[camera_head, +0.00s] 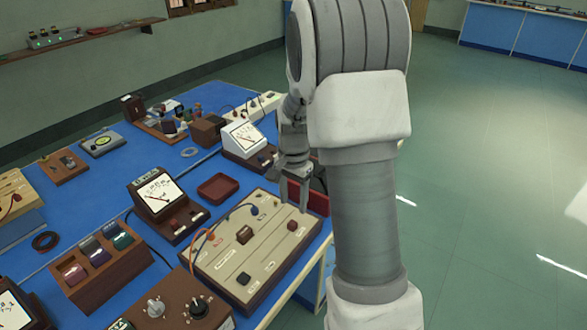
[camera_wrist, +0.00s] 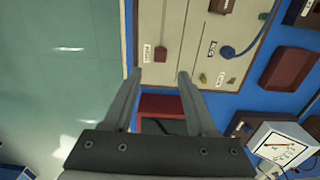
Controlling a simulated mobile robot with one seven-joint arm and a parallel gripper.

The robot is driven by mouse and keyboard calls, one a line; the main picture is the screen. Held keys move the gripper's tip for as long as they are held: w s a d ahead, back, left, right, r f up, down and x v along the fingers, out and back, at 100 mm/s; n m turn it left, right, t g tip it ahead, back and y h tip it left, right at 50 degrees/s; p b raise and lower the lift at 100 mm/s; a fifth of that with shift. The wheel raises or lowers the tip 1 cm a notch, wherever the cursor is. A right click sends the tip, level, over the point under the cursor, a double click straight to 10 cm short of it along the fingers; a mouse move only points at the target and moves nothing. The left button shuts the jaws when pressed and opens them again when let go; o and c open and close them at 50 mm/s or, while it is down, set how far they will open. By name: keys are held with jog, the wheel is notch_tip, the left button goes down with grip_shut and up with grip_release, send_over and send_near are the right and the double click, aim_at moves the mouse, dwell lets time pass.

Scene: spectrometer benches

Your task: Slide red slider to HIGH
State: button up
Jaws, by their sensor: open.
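The red slider (camera_head: 292,225) is a small dark-red knob at the right part of a beige panel (camera_head: 215,262) on the blue bench. In the wrist view the red slider (camera_wrist: 161,53) lies just beyond and between my fingertips, near a small printed label too small to read. My gripper (camera_head: 293,207) points down over the panel's far right part. In the wrist view my gripper (camera_wrist: 160,73) is open with nothing between its fingers. The fingers appear apart from the slider; their height above the panel is hard to tell.
A dark brown knob (camera_head: 244,234) and a black knob (camera_head: 243,278) sit on the same panel, with blue and orange leads. A red tray (camera_head: 217,188) and a meter (camera_head: 158,194) stand behind. A red object (camera_wrist: 165,104) lies beneath my fingers. Open floor is right.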

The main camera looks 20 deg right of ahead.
notch_tip(320, 180, up, 10)
jog(key=shift+r+p, duration=0.2)
jog(key=shift+p, duration=0.25)
jog(key=s+a+r+n+t, duration=0.3)
jog(key=s+a+r+n, duration=0.35)
jog(key=s+r, duration=0.4)
jog(key=s+a+n+t, duration=0.2)
jog(key=s+a+n, duration=0.2)
jog(key=s, duration=0.7)
jog(key=shift+a+f+n+t, duration=0.2)
jog(key=shift+n+t, duration=0.1)
jog(key=shift+n, duration=0.45)
